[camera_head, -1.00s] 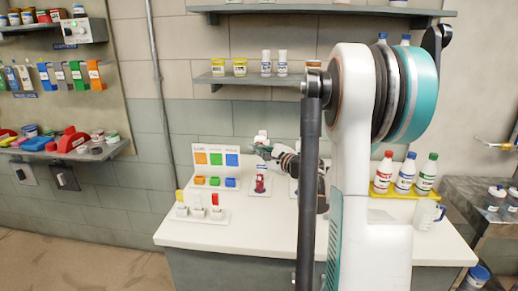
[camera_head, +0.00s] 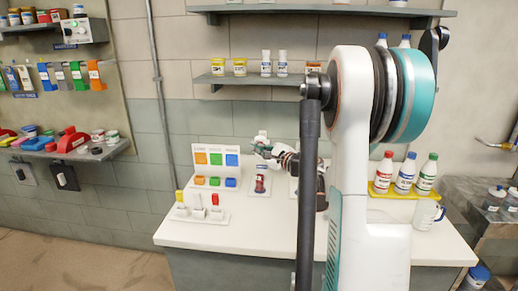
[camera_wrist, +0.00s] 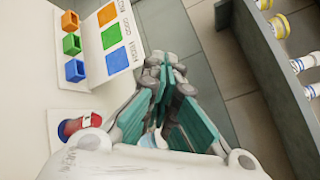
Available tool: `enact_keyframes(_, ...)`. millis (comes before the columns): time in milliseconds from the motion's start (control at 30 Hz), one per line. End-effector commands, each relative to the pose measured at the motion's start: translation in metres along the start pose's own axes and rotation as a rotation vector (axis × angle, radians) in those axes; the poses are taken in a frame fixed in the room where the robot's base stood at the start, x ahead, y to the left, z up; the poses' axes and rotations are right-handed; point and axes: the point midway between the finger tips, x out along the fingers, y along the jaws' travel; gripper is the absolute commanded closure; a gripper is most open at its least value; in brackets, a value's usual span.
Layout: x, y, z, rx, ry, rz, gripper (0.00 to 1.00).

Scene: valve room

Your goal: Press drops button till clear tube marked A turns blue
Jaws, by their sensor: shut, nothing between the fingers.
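My gripper (camera_wrist: 160,85) is shut and empty, with teal fingers, in the wrist view. In the head view it is a small teal shape (camera_head: 262,147) above the bench, left of my arm. Below it stands a small upright red item (camera_head: 261,180) on a white card. The wrist view shows a red item with a white label and a blue part (camera_wrist: 75,128), left of the gripper and partly hidden by my wrist. A white piece (camera_head: 261,135) shows just above the gripper. I cannot make out a letter A or identify the drops button.
A white panel (camera_head: 216,147) with orange, green and blue squares stands left of the gripper, with matching small blocks (camera_head: 214,182) below. A white rack (camera_head: 201,216) sits nearer the bench front. Bottles stand on a yellow tray (camera_head: 394,193) at right. A shelf (camera_head: 252,79) hangs above.

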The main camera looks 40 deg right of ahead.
Motion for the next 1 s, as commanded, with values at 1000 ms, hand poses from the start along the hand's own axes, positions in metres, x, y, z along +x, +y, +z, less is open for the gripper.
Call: enact_keyframes(1000, -0.018, 0.013, 0.013, 0.000, 0.000, 0.000, 1.00)
